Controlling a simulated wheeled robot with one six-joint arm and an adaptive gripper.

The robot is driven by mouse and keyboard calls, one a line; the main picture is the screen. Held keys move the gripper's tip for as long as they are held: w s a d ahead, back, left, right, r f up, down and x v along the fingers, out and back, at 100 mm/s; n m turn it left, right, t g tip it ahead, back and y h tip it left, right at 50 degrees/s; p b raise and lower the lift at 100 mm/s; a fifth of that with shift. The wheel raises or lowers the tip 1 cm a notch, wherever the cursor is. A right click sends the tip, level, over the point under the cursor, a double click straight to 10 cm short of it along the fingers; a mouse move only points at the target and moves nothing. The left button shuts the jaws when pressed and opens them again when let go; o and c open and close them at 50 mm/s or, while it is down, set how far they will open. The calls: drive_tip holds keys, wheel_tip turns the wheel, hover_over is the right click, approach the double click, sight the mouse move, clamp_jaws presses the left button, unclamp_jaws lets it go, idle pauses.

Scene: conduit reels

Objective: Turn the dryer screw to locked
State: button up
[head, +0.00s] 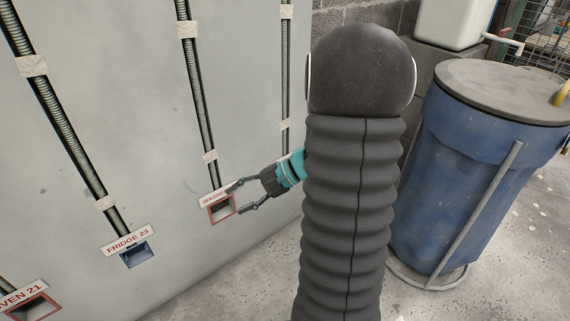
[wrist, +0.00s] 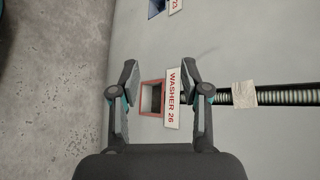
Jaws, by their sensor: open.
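My gripper (head: 239,198) is open and empty in front of the wall, at the red-framed box (head: 222,209) under the label reading WASHER (head: 213,197). In the wrist view my gripper (wrist: 158,75) has one finger on each side of that red-framed opening (wrist: 152,98) and its WASHER 26 label (wrist: 172,98). I cannot tell whether the fingertips touch the wall. No dryer label and no screw can be made out in either view. The lower end of the rightmost conduit (head: 285,80) is hidden behind my arm.
The grey wall (head: 150,120) also carries a blue box (head: 136,255) labelled FRIDGE 23 (head: 129,240) and a red box (head: 35,306) marked OVEN 21. Taped conduits (head: 65,130) run down to them. A blue drum (head: 450,180) stands right of my arm. Some concrete floor (head: 235,285) is clear.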

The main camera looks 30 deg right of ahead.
drive_tip(key=w+d+f+m+t+h, duration=0.1)
drive_tip(key=d+f+m+t, duration=0.2)
drive_tip(key=d, duration=0.3)
drive_tip(key=w+d+f+m+t+p, duration=0.1)
drive_tip(key=w+d+f+m+t, duration=0.15)
drive_tip(key=d, duration=0.25)
drive_tip(key=w+d+f+m+t+h, duration=0.1)
drive_tip(key=d+f+m+t, duration=0.2)
drive_tip(key=d, duration=0.3)
drive_tip(key=s+d+f+m+t+h+p, duration=0.1)
drive_tip(key=s+d+f+m+t+h, duration=0.35)
drive_tip(key=d+f+m+h, duration=0.6)
drive_tip(key=w+d+r+n+y, duration=0.1)
drive_tip(key=w+n+y, duration=0.1)
drive_tip(key=w, duration=1.1)
drive_tip(key=shift+w+d+n+y, duration=0.15)
drive_tip(key=shift+d+n+y, duration=0.2)
drive_tip(key=shift+n, duration=0.25)
drive_tip(key=shift+c, duration=0.2)
clamp_jaws()
